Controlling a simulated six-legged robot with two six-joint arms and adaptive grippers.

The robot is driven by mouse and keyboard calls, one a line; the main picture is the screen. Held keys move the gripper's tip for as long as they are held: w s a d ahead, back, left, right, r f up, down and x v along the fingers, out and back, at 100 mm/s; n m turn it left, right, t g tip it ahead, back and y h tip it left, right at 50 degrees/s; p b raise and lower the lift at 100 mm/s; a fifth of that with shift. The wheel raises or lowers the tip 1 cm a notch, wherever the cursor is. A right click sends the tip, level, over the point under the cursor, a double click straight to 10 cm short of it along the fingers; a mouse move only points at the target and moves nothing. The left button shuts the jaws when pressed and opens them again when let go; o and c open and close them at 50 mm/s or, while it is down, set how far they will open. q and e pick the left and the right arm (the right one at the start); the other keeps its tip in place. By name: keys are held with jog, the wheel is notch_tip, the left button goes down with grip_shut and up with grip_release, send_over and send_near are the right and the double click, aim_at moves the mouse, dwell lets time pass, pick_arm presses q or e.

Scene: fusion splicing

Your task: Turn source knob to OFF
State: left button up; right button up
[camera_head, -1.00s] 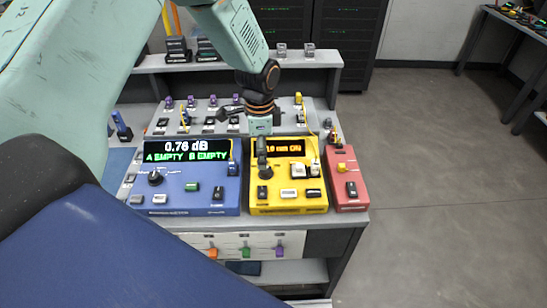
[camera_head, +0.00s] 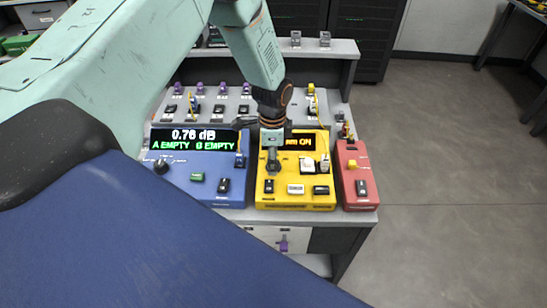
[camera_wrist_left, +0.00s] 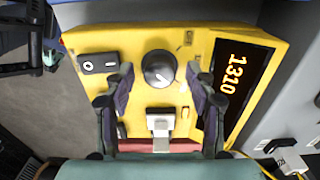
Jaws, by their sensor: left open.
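The yellow source box (camera_head: 296,197) stands on the bench between a blue box and a red box. Its lit display (camera_head: 301,141) reads "nm ON" where uncovered; in the left wrist view the display (camera_wrist_left: 232,85) shows "1310". The round black source knob (camera_wrist_left: 158,68) has a white pointer mark and sits between my left gripper's fingers in the left wrist view. My left gripper (camera_wrist_left: 160,80) is open, with one finger on each side of the knob and visible gaps. My right gripper is out of view.
The blue box (camera_head: 196,178) reads 0.76 dB, "A EMPTY B EMPTY". The red box (camera_head: 356,185) is at the right. A white connector (camera_wrist_left: 160,122) stands on the yellow box near the knob. A rack panel with several purple-capped ports lies behind. Open floor is at the right.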

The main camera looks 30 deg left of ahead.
pick_arm(q)
jog(key=shift+d, duration=0.25)
jog(key=shift+c, duration=0.2)
jog(key=shift+a+f, duration=0.15)
jog(key=shift+a, duration=0.05)
jog(key=c, duration=1.1)
